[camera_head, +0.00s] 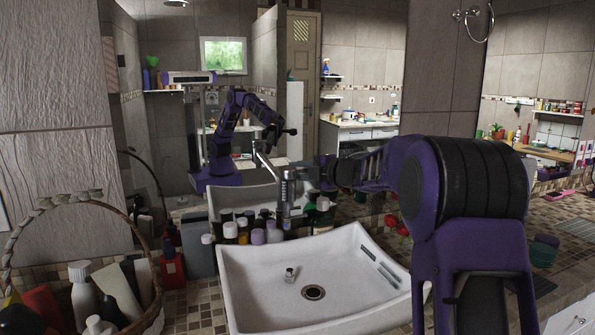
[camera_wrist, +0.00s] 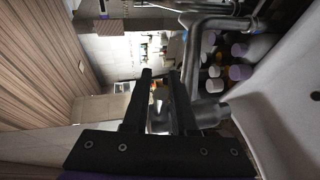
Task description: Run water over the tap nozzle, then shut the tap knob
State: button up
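The metal tap (camera_head: 287,192) stands behind the white sink (camera_head: 240,285), and its grey pipes also show in the wrist view (camera_wrist: 192,62). A thick grey cylindrical part of the tap (camera_wrist: 208,114) lies close beside my right finger in the wrist view; I cannot tell whether they touch or whether it is the knob. A small metal piece (camera_head: 290,273), possibly the nozzle, is in the basin near the drain (camera_head: 313,292). I see no water stream. My gripper (camera_wrist: 160,76) is open, beside the tap, with no held object visible between its fingers. In the head view its fingertips are hard to make out.
Several capped bottles (camera_head: 258,237) crowd behind the sink's left side. A basket (camera_head: 90,300) of bottles stands at the left front. A mirror behind the sink reflects my arm and the room.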

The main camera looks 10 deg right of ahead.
grip_shut()
dwell(0.3)
jog(key=shift+s+d+m+t+h+b, duration=0.25)
jog(key=shift+m+t+h+b, duration=0.2)
jog(key=shift+m+h+b, duration=0.65)
jog(key=shift+s+d+m+t+h+b, duration=0.1)
jog(key=shift+s+m+t+h+b, duration=0.25)
jog(key=shift+m+h+b, duration=0.7)
jog(key=shift+s+d+m+t+h+b, duration=0.2)
jog(key=shift+m+t+h+b, duration=0.35)
jog(key=shift+h+b, duration=1)
grip_release()
